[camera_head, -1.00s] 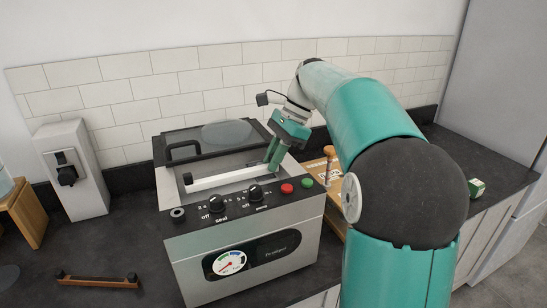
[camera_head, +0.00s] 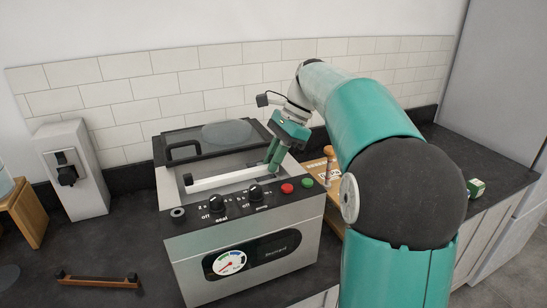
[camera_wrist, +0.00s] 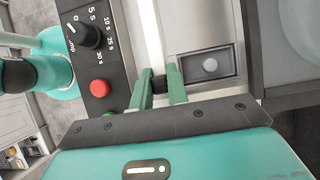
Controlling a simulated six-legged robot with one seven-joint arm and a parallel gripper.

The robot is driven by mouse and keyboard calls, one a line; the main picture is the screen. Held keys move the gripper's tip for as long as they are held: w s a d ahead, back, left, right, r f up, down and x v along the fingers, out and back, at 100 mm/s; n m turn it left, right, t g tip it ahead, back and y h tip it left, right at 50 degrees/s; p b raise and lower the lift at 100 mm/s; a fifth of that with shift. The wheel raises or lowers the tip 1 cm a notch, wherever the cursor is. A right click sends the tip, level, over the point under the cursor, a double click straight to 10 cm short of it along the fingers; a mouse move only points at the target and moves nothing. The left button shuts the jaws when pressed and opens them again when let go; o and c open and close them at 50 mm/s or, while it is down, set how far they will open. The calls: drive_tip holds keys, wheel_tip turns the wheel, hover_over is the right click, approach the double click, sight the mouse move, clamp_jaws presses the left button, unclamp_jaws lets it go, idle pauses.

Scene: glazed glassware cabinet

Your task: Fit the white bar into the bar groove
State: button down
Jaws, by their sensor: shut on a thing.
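The white bar (camera_head: 222,181) lies lengthwise along the front of the open chamber of the steel machine, just behind the control panel. A dark end piece shows at its left end. It also shows as a bright strip in the wrist view (camera_wrist: 151,35). My gripper (camera_head: 271,163) is at the bar's right end, its green fingers pointing down. In the wrist view my gripper (camera_wrist: 160,74) is shut on that end, with a dark piece between the fingers. The bar groove is hidden beneath the bar, and I cannot tell whether the bar is fully seated.
The machine's glazed lid (camera_head: 225,134) stands raised at the back. Knobs and a red button (camera_head: 287,188) line the front panel. A wooden board (camera_head: 334,184) is to the right, and a brown-and-black bar (camera_head: 98,281) lies on the counter at left.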

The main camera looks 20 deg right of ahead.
drive_tip(key=shift+f, duration=2.35)
drive_tip(key=c, duration=1.3)
unclamp_jaws()
drive_tip(key=shift+f, duration=0.1)
drive_tip(key=v, duration=1.4)
drive_tip(key=shift+s, duration=0.1)
